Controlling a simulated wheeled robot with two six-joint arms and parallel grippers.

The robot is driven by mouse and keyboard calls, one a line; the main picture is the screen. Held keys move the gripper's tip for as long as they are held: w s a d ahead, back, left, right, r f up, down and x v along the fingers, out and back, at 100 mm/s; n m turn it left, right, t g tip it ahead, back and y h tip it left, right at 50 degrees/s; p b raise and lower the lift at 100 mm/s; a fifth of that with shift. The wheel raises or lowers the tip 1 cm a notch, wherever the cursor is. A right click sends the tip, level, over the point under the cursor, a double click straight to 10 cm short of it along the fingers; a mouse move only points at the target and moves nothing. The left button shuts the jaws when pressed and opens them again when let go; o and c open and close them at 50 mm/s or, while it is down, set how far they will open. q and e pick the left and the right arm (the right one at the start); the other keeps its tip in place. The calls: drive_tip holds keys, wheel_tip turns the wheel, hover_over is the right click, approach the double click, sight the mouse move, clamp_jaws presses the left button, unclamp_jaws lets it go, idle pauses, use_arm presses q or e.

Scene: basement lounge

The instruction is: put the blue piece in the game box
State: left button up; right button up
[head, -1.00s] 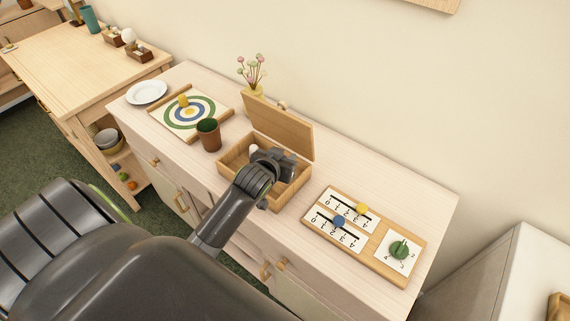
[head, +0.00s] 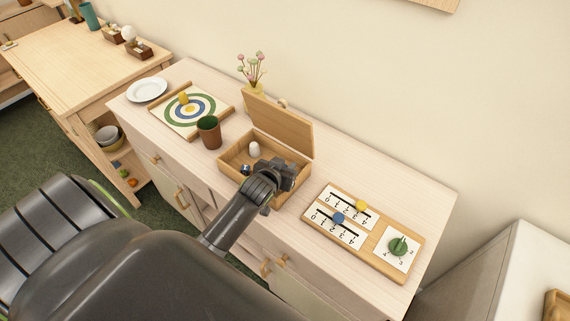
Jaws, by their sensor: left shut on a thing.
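The game box (head: 232,172) is a light wooden box with its lid open, standing on the cabinet top. My left gripper (head: 276,174) is over the right part of the box, pointing down. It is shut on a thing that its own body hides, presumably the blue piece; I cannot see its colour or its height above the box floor. A white piece (head: 254,149) is inside the box. A small dark blue and white thing (head: 245,169) shows at the box's left front, beside my wrist. My right gripper is not in view.
Left of the box are a brown cup (head: 209,132), a target board (head: 168,117) with a yellow piece (head: 183,98), and a white plate (head: 147,90). Right is a slider board (head: 372,256) with blue and yellow knobs and a green dial. Flowers (head: 252,70) stand behind the lid.

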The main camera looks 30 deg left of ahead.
use_arm(q)
drive_tip(key=shift+f, duration=0.35)
drive_tip(key=o, duration=1)
drive_tip(key=shift+c, duration=0.2)
drive_tip(key=shift+r, duration=0.1)
drive_tip(key=shift+r, duration=0.3)
drive_tip(key=v, duration=1.2)
drive_tip(key=shift+r, duration=0.25)
drive_tip(key=shift+s, duration=0.1)
